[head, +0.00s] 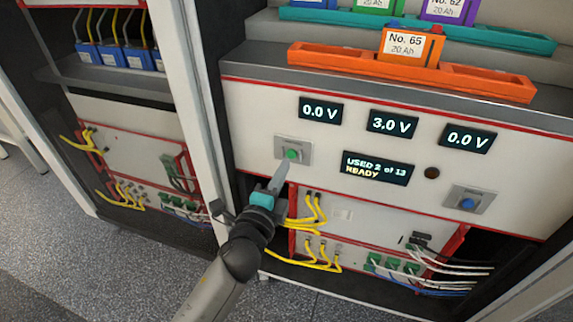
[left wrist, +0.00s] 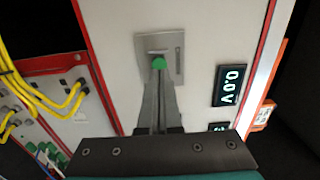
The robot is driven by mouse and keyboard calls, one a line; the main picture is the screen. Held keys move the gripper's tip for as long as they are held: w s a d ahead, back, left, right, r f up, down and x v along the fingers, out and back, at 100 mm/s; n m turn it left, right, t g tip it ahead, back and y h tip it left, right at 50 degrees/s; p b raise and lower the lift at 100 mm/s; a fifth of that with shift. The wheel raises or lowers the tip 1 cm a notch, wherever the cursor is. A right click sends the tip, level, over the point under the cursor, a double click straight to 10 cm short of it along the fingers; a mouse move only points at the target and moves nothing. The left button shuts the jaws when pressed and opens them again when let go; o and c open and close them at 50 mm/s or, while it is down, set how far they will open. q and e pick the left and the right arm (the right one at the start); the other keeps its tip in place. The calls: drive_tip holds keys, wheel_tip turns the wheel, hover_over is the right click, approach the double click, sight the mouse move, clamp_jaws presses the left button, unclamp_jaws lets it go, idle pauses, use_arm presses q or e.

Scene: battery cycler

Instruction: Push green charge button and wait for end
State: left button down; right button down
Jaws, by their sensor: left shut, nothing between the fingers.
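The green charge button (head: 292,154) sits on a grey plate at the left of the white front panel. My left gripper (head: 284,166) is shut and empty, its fingertips just below and in front of the button. In the left wrist view, the closed fingertips (left wrist: 158,72) overlap the lower edge of the green button (left wrist: 159,63); I cannot tell whether they touch it. The display (head: 377,168) reads "USED 2 of 13 READY". Three voltage displays read 0.0 V, 3.0 V (head: 392,124) and 0.0 V. My right gripper is not in view.
A blue button (head: 467,203) is on the panel's right. An orange tray (head: 480,83) above holds an orange battery "No. 65" (head: 410,47) at its middle. Yellow cables (head: 312,208) hang below the panel beside my left arm. A white upright post (head: 185,90) stands to the left.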

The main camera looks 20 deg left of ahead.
sight(290, 154)
use_arm(q)
drive_tip(key=shift+w+d, duration=0.1)
drive_tip(key=shift+w, duration=1.2)
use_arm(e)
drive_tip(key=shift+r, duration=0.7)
use_arm(q)
drive_tip(key=shift+w, duration=0.1)
drive_tip(key=shift+w+r, duration=0.15)
drive_tip(key=shift+w, duration=0.45)
drive_tip(key=shift+r, duration=0.1)
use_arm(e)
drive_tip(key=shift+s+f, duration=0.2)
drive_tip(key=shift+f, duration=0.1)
